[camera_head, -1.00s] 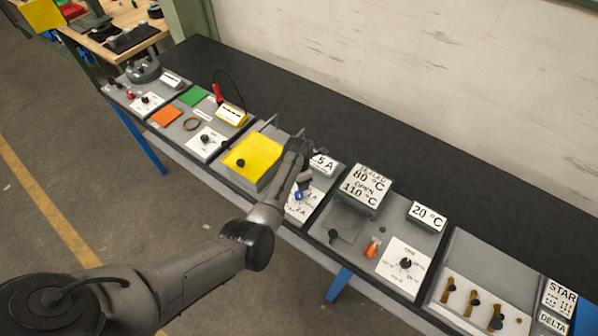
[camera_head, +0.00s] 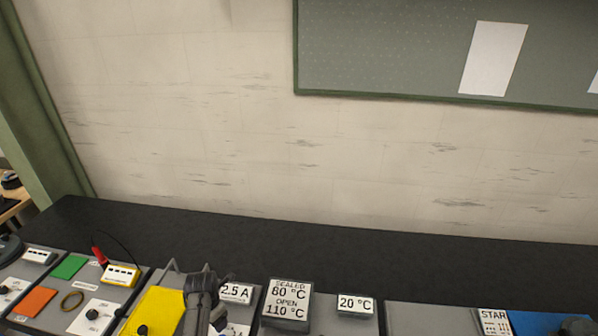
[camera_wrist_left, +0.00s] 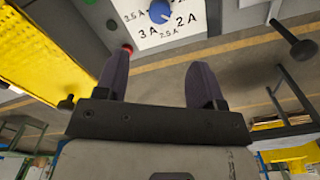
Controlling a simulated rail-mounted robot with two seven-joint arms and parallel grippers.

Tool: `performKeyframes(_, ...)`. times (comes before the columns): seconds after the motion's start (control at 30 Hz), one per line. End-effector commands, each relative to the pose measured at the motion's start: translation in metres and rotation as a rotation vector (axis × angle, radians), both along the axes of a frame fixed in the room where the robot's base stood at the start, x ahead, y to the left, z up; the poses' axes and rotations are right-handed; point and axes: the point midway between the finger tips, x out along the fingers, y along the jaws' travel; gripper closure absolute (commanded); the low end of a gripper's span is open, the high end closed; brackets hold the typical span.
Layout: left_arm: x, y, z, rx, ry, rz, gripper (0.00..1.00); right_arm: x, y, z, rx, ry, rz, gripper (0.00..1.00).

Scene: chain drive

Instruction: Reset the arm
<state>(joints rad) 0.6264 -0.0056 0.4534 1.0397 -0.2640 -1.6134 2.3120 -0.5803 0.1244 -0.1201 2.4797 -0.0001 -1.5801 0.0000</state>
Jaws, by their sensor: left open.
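My left gripper (camera_head: 203,289) shows at the bottom of the head view, between the yellow cover (camera_head: 157,311) and the 2.5 A label block (camera_head: 236,292). In the left wrist view my left gripper (camera_wrist_left: 160,82) has its two dark fingers apart with nothing between them. Beyond the fingertips is a white dial plate (camera_wrist_left: 150,35) with a blue knob (camera_wrist_left: 160,11). A red button (camera_wrist_left: 127,48) is close to the left finger; I cannot tell if they touch. My right gripper is in neither view.
The dark bench top (camera_head: 330,245) behind the panels is clear. Label blocks for 80/110 °C (camera_head: 288,300) and 20 °C (camera_head: 355,303) stand to the right. A yellow meter (camera_head: 121,275) with a red probe (camera_head: 99,256) is at left. A pale wall rises behind.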

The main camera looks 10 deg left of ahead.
Motion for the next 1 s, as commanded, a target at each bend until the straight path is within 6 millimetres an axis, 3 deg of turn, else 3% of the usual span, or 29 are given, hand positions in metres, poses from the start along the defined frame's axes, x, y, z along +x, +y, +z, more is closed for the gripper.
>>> performKeyframes(0.17,0.0,0.0,0.0,0.0,0.0,-0.137,0.37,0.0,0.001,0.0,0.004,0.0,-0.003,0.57)
performKeyframes(0.43,0.003,-0.001,0.003,-0.003,-0.022,-0.779,0.37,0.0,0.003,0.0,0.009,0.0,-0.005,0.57)
performKeyframes(0.57,0.015,0.006,0.029,0.055,-0.098,-1.112,0.37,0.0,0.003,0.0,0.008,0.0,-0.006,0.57)
performKeyframes(0.67,0.028,0.012,0.066,0.165,-0.166,-1.369,0.37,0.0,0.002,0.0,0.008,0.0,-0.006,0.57)
performKeyframes(0.77,0.042,0.015,0.12,0.344,-0.223,-1.631,0.37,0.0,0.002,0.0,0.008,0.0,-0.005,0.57)
performKeyframes(0.83,0.048,0.015,0.168,0.519,-0.245,-1.811,0.37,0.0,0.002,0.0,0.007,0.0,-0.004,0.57)
performKeyframes(0.9,0.042,0.008,0.209,0.694,-0.234,-1.974,0.37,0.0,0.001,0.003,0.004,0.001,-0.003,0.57)
performKeyframes(1.0,0.02,-0.009,0.247,0.903,-0.185,-2.16,0.37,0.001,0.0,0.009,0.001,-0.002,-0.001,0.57)
